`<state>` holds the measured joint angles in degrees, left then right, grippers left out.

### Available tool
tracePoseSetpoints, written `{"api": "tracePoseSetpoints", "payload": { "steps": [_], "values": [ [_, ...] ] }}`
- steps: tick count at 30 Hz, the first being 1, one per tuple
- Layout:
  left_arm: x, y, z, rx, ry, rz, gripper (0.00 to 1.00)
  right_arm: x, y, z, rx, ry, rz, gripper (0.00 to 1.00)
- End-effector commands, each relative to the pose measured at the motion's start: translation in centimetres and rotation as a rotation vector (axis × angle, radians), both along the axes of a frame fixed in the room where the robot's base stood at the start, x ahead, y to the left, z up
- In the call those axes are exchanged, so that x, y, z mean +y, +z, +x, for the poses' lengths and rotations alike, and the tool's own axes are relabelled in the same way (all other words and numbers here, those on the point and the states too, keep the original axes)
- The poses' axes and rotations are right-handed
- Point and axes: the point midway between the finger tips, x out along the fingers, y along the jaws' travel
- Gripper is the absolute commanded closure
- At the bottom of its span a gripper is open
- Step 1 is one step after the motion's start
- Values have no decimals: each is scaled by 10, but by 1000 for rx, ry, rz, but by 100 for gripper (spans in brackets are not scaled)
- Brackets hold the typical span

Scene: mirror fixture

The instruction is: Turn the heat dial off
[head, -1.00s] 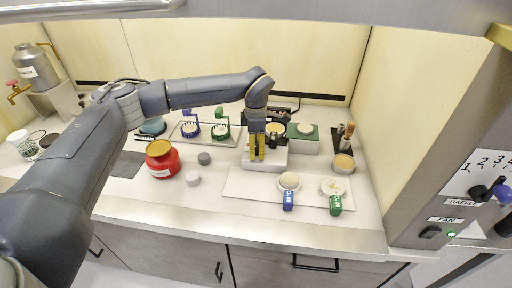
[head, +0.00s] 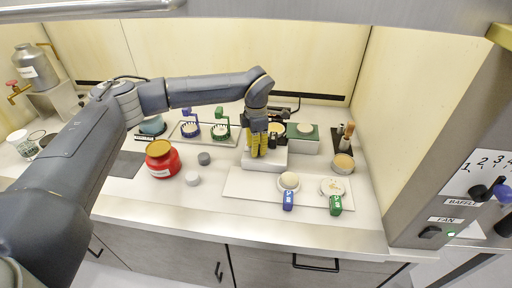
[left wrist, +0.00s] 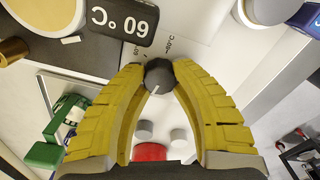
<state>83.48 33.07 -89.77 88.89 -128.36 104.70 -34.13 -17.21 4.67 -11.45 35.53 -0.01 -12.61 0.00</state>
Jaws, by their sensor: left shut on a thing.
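The heat dial (left wrist: 157,77) is a dark round knob with a white pointer line, on the front of a white heater unit (head: 275,164). In the left wrist view the dial sits between the tips of my two yellow fingers. A dark display (left wrist: 122,22) beside it reads 60 °C, upside down in that view. My left gripper (head: 257,154) points down at the front of the heater and is shut on the dial; it also shows in the left wrist view (left wrist: 158,80). In the head view the fingers hide the dial. My right gripper is not in view.
A red jar (head: 162,162) and two small grey knobs or weights, one dark (head: 204,158) and one light (head: 193,179), stand left of the heater. A white board (head: 260,187) with blue- and green-handled items lies in front. A panel with switches (head: 430,231) stands at the right.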

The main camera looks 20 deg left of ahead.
Motion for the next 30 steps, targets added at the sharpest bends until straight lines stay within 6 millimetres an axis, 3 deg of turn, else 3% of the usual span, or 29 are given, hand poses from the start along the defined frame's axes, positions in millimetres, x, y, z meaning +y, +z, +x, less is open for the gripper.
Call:
{"api": "tracePoseSetpoints", "payload": {
  "steps": [7,19,20,27,30],
  "values": [
    [0,-1,-1,1,153,1,100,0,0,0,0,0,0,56],
    [0,-1,-1,2,179,1,100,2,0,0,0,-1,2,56],
    [0,-1,-1,2,179,1,71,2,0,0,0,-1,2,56],
    [0,-1,-1,1,178,1,44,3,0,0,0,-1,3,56],
    [0,0,-1,1,178,1,44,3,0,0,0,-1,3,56]
  ]
}}
